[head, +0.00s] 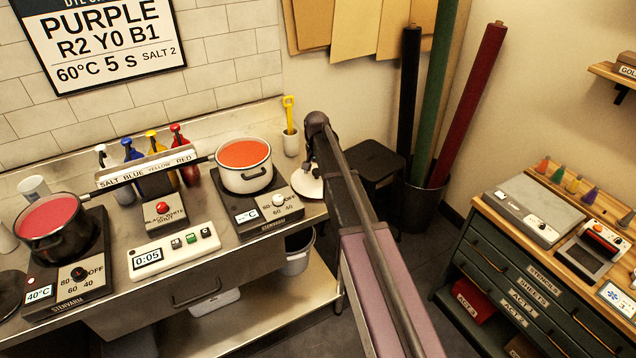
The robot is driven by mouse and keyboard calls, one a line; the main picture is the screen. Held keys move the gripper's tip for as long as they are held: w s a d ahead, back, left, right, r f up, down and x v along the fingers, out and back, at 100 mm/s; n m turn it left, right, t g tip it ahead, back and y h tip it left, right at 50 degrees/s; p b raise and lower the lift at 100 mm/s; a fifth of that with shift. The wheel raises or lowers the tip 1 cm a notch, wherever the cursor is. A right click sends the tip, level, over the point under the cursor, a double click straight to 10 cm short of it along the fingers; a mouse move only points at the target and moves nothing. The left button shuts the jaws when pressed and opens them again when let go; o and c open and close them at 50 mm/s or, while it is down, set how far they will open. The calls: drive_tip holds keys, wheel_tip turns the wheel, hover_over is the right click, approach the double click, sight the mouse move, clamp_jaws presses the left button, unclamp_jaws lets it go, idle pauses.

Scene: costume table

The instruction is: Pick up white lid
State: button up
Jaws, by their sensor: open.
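The white lid (308,188) lies at the right end of the steel counter, beside the right hot plate. My arm covers its right part. My gripper (307,160) is small and dark, above the lid and partly hidden by my arm. It is open; I cannot tell whether its fingers touch the lid. The white pot (246,178) with orange-red liquid stands uncovered on the right hot plate (268,212), left of my gripper.
A dark pot (60,245) sits on the left hot plate. Bottles (178,142) stand along the wall. A black stool (372,160) and fabric rolls (470,100) are right of the counter.

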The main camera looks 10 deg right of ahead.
idle(0.5)
clamp_jaws()
